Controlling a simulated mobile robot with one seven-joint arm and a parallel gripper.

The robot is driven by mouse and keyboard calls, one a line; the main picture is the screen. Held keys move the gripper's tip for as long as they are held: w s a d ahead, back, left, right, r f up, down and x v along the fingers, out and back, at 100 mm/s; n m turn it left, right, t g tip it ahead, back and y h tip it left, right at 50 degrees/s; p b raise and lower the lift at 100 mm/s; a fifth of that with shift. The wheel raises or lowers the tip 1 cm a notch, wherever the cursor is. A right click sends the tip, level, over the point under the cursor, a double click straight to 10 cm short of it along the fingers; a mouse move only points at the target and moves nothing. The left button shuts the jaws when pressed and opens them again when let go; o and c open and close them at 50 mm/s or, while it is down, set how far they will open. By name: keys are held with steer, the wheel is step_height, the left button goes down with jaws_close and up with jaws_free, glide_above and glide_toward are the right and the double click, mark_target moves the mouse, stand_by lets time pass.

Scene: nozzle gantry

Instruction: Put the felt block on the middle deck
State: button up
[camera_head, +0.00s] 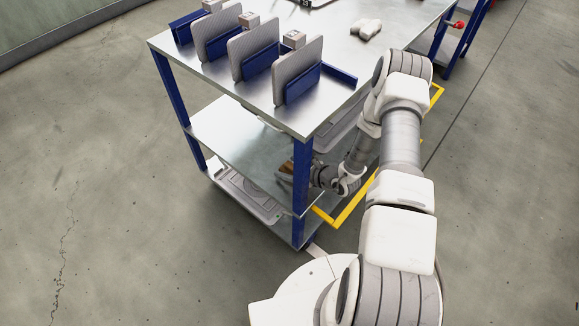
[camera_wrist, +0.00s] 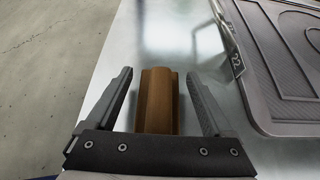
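A brown block with a ridged top, likely the felt block (camera_wrist: 157,100), rests on the bare metal of the middle deck (camera_wrist: 200,35). My gripper (camera_wrist: 158,74) is open in the wrist view, one finger on each side of the block, with a visible gap on both sides. In the head view my arm reaches in at the near end of the cart's middle deck (camera_head: 225,130). There my gripper (camera_head: 288,172) is partly hidden by the cart post, and only a brown bit of the block shows.
A grey moulded tray (camera_wrist: 275,75) lies on the deck right of the block. Blue posts (camera_head: 302,175) and a yellow handle (camera_head: 350,205) flank my arm.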

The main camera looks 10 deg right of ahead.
steer(key=shift+r, duration=0.15)
steer(key=shift+s+d+r+p, duration=0.15)
steer(key=shift+r+p, duration=0.05)
steer(key=shift+p, duration=0.1)
steer(key=p+v, duration=0.3)
steer(key=v, duration=0.8)
steer(key=shift+s, duration=0.3)
steer(key=shift+d, duration=0.1)
